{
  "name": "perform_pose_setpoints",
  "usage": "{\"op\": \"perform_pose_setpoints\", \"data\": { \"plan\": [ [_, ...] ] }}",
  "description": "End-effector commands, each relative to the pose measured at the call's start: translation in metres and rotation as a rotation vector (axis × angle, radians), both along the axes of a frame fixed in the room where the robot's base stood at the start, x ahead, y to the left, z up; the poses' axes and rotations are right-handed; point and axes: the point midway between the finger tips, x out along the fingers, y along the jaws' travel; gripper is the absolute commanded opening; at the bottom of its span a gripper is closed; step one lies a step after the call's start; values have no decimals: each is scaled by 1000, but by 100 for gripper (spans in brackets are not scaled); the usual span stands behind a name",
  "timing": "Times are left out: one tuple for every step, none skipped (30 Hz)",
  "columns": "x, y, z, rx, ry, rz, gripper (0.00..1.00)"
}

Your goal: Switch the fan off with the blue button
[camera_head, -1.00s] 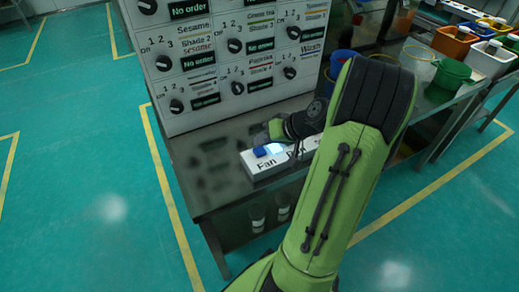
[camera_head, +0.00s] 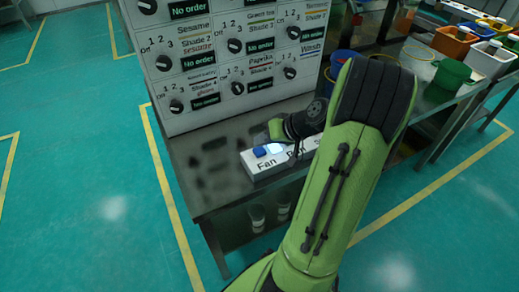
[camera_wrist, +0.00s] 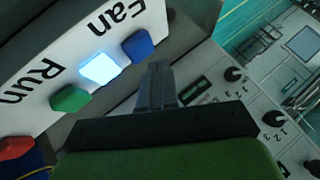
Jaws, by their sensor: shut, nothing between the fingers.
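The white control box (camera_head: 252,170) labelled Fan and Run lies on the dark table. Its blue button (camera_head: 260,151) is at the Fan end, and it also shows in the wrist view (camera_wrist: 138,46). A square beside it (camera_wrist: 100,68) glows bluish white. A green button (camera_wrist: 70,98) and a red button (camera_wrist: 16,147) sit further along the box. My gripper (camera_wrist: 157,68) is shut and empty, with its fingertips near the blue button and apart from it in the wrist picture. In the head view my gripper (camera_head: 276,128) is above and behind the box. My arm hides the box's right part.
A panel with several black knobs (camera_head: 235,88) stands behind the box. Bare dark table (camera_head: 215,165) lies left of the box. Blue and green buckets (camera_head: 452,75) and coloured bins are at the right. Green floor is open at left.

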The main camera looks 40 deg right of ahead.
Motion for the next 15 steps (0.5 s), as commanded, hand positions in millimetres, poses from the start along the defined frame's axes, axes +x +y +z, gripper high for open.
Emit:
{"op": "perform_pose_setpoints", "data": {
  "plan": [
    [0, 0, -2, 0, 0, 0, 0],
    [0, 0, -3, 0, 0, 0, 0],
    [0, 0, -5, 0, 0, 0, 0],
    [0, 0, -7, 0, 0, 0, 0],
    [0, 0, -8, 0, 0, 0, 0],
    [0, 0, -9, 0, 0, 0, 0],
    [0, 0, -9, 0, 0, 0, 0],
    [0, 0, -9, 0, 0, 0, 0],
    [0, 0, -9, 0, 0, 0, 0],
    [0, 0, -8, 0, 0, 0, 0],
    [0, 0, -8, 0, 0, 0, 0],
    [0, 0, -8, 0, 0, 0, 0],
    [0, 0, -8, 0, 0, 0, 0],
    [0, 0, -8, 0, 0, 0, 0],
    [0, 0, -8, 0, 0, 0, 0]
  ]
}}
